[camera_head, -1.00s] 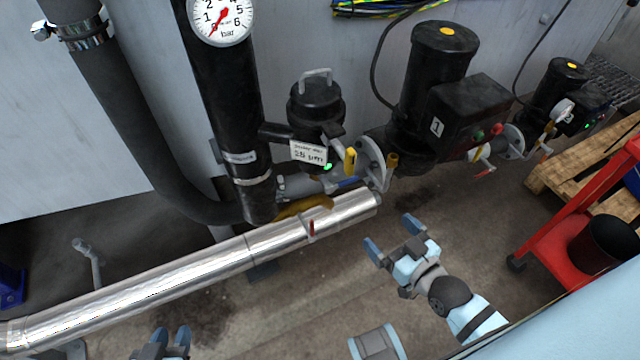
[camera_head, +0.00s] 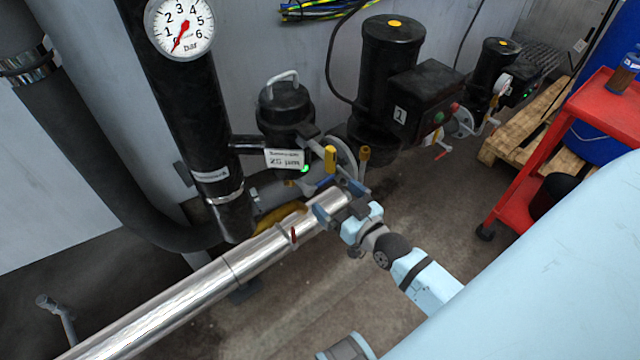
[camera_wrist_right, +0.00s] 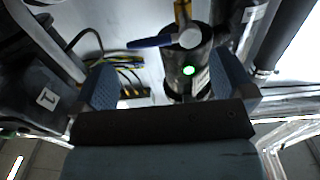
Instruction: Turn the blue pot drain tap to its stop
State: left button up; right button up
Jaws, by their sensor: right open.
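The blue drain tap lever (camera_head: 322,183) shows small at the base of the black pot (camera_head: 287,112), just behind my right gripper. In the right wrist view the blue lever (camera_wrist_right: 150,42) points left from a round grey end, above the green light. My right gripper (camera_head: 340,202) is open and empty, its fingers spread near the end of the silver pipe. In the right wrist view the gripper (camera_wrist_right: 168,82) has the lever ahead, between its fingers in the picture; I cannot tell any contact.
A shiny silver pipe (camera_head: 200,293) runs low below the pot. A yellow handle (camera_head: 330,158) and a red lever (camera_head: 294,236) are close to my right gripper. A black pump (camera_head: 390,70) stands right of the pot. A red trolley (camera_head: 528,165) is at the right.

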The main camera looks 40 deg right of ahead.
aim_at(320, 182)
jog(key=w, duration=0.6)
jog(key=shift+a+b, duration=0.25)
jog(key=shift+b, duration=0.05)
jog(key=shift+c, duration=0.5)
jog(key=c, duration=1)
jog(key=shift+o, duration=0.2)
